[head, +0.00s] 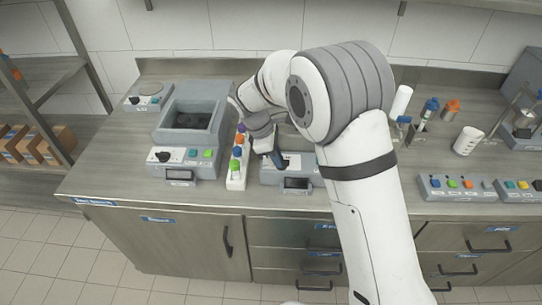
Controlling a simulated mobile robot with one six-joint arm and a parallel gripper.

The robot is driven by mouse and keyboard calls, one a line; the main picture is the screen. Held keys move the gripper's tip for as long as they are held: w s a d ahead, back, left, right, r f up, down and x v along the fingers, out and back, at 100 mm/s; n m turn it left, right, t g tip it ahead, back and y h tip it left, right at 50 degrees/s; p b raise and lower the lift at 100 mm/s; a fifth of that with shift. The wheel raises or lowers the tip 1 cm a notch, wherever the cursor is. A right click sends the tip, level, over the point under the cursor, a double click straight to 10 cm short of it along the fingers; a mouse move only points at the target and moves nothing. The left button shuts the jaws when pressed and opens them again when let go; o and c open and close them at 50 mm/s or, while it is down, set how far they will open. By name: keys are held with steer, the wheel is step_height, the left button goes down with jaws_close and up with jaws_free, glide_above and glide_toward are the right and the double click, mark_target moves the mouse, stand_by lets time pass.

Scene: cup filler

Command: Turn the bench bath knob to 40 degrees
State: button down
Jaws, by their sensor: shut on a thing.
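My gripper (278,162) is shut at the knob on the front panel of a low grey device (272,178) at the middle of the bench. The knob is mostly hidden by the fingers, so its angle cannot be read. The device has a small dark display (297,184) on its front; no figures are legible. My arm hides much of the device's rear. A second grey unit (188,110) with a dark open well stands to the left, with its own black knob (163,156), coloured buttons and display. My gripper is away from that unit.
A white rack (237,178) with coloured caps stands close to the left of my gripper. A small plate device (148,96) sits at the back left. Button boxes (455,187), bottles and a white cup (467,141) stand at right. Bare bench (110,165) lies at far left.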

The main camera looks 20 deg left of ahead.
steer(key=m, duration=0.1)
steer(key=d+m+g, duration=0.1)
steer(key=shift+f+m+p, duration=0.15)
steer(key=shift+m+p, duration=0.15)
steer(key=m+g, duration=0.1)
steer(key=m, duration=0.2)
steer(key=shift+w+m+g, duration=0.15)
steer(key=shift+m+g, duration=0.15)
steer(key=shift+m+g+y+p, duration=0.25)
steer(key=shift+m+g, duration=0.2)
steer(key=shift+m, duration=0.85)
steer(key=shift+m+g+y+p, duration=0.1)
steer(key=shift+m+g+y, duration=0.3)
steer(key=shift+m, duration=0.9)
steer(key=c, duration=1.6)
jaws_free()
steer(key=shift+o, duration=0.6)
steer(key=b+v, duration=0.1)
steer(key=v, duration=0.7)
